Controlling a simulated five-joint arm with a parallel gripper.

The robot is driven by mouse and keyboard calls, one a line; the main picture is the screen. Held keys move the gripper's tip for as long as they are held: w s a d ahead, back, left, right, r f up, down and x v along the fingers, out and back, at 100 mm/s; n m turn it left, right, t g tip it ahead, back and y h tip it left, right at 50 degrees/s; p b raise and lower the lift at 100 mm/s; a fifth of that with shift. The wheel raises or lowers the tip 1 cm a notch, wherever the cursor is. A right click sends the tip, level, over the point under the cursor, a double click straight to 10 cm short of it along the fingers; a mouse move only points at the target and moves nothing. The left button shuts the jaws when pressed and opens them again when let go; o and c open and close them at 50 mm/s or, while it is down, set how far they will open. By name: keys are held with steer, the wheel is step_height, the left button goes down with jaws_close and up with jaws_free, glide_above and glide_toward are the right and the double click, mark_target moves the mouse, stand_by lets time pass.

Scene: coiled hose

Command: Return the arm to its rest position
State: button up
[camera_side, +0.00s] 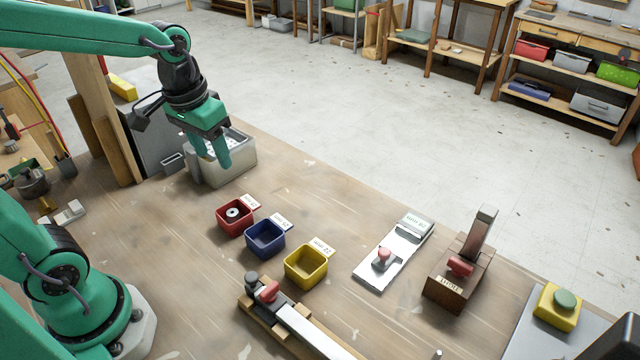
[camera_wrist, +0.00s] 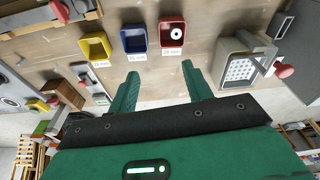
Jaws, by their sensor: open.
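My gripper (camera_side: 222,158) is green and points down in the side view, in front of or over the grey container (camera_side: 236,170) at the back of the bench. In the wrist view my gripper (camera_wrist: 159,84) shows two green fingers spread apart with nothing between them. The jaws are open and empty. My arm reaches in from the left, with its elbow high and its base at the lower left.
Red (camera_side: 234,217), blue (camera_side: 265,239) and yellow (camera_side: 306,266) bins stand mid-bench; the red one holds a ring. A metal plate with a red knob (camera_side: 384,257), a wooden block (camera_side: 459,272) and a yellow button box (camera_side: 556,307) stand right. A wooden post (camera_side: 108,120) rises left.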

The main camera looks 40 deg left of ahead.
steer(key=s+d+r+m+t, duration=0.1)
steer(key=s+r+t, duration=0.2)
steer(key=s, duration=0.4)
steer(key=shift+s+t, duration=0.25)
steer(key=shift+t, duration=0.15)
stand_by(1.5)
